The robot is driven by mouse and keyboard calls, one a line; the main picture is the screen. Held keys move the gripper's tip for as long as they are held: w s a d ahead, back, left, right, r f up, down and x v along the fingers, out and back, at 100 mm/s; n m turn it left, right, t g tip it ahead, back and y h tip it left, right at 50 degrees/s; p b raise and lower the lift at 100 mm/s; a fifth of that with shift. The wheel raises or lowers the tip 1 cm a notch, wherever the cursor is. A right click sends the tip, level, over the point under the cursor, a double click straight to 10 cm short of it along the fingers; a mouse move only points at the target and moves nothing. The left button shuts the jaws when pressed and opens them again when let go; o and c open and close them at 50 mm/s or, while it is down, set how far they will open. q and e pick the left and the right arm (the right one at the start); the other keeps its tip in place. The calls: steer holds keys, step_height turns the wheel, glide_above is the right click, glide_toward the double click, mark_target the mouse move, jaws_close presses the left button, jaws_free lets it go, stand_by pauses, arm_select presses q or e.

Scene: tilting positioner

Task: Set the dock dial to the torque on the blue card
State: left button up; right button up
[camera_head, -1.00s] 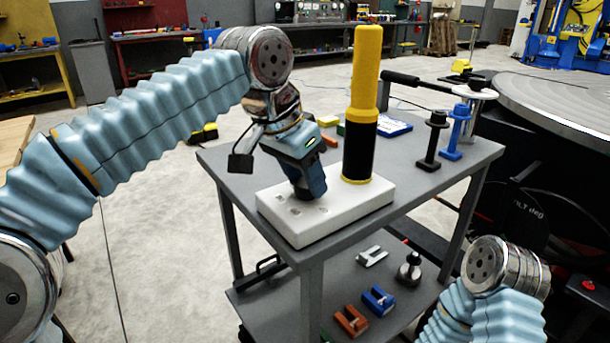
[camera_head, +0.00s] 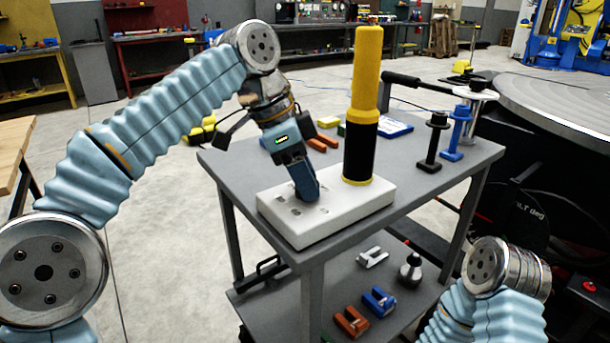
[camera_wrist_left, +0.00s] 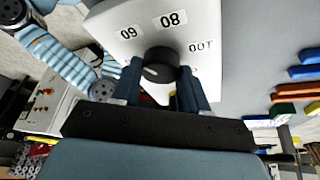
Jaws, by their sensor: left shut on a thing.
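The white dock (camera_head: 345,212) sits on the grey cart top with a yellow-and-black tool (camera_head: 366,85) standing upright in it. My left gripper (camera_head: 308,194) points down at the dock's left part. In the left wrist view, its fingers stand on both sides of the black dial (camera_wrist_left: 160,65) and are shut on it. Upside-down labels 60, 80 and 100 show around the dial on the dock (camera_wrist_left: 112,14); its pointer is not clear. A white-and-blue card (camera_head: 396,127) lies behind the tool, its writing unreadable. My right gripper is out of view.
Black (camera_head: 433,140) and blue (camera_head: 457,132) spool-like pieces stand at the cart's right. Small coloured blocks (camera_head: 328,122) lie behind my left gripper. The lower shelf holds several small parts (camera_head: 378,300). A large round table (camera_head: 560,100) is at the right.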

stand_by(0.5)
arm_select(q)
steer(key=o, duration=1.1)
steer(key=shift+c, duration=0.2)
